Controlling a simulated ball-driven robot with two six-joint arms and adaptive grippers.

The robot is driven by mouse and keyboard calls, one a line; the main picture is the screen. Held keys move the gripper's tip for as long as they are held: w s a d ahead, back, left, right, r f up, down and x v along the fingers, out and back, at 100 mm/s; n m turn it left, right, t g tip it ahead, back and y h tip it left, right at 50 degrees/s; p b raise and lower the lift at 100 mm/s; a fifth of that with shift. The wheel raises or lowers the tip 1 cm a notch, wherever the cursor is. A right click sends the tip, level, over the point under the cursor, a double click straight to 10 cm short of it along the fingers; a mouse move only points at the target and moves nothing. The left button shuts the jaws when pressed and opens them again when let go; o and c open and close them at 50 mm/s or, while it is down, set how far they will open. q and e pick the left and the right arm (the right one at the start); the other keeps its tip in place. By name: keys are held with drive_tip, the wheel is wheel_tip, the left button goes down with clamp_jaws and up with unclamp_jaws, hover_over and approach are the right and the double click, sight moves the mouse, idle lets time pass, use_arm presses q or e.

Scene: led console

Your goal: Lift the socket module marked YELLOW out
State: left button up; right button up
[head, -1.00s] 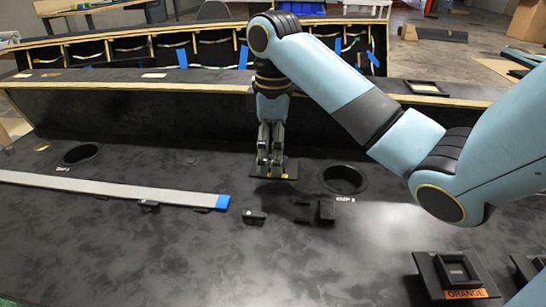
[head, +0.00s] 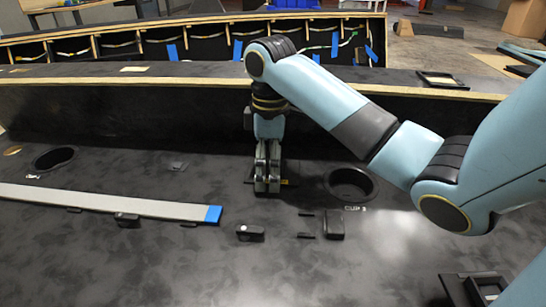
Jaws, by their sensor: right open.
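My right gripper (head: 267,188) points down over the far middle of the dark console, its two fingers open. It is at a dark flat plate with small yellow marks (head: 290,183), probably the YELLOW module. The fingers and wrist hide most of this plate, and no wording on it can be read. Whether the fingers touch it or straddle part of it, I cannot tell. My left gripper is not in view.
A round cup hole (head: 350,184) lies just right of the gripper. A raised wall (head: 120,115) runs behind. A grey strip with a blue end (head: 110,202) lies left. Small black blocks (head: 250,233) sit in front. Another module (head: 485,290) is cut off at bottom right.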

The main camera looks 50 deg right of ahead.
drive_tip(key=shift+c, duration=0.7)
drive_tip(key=c, duration=1.1)
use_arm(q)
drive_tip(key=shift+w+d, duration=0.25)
use_arm(e)
drive_tip(key=shift+c, duration=0.2)
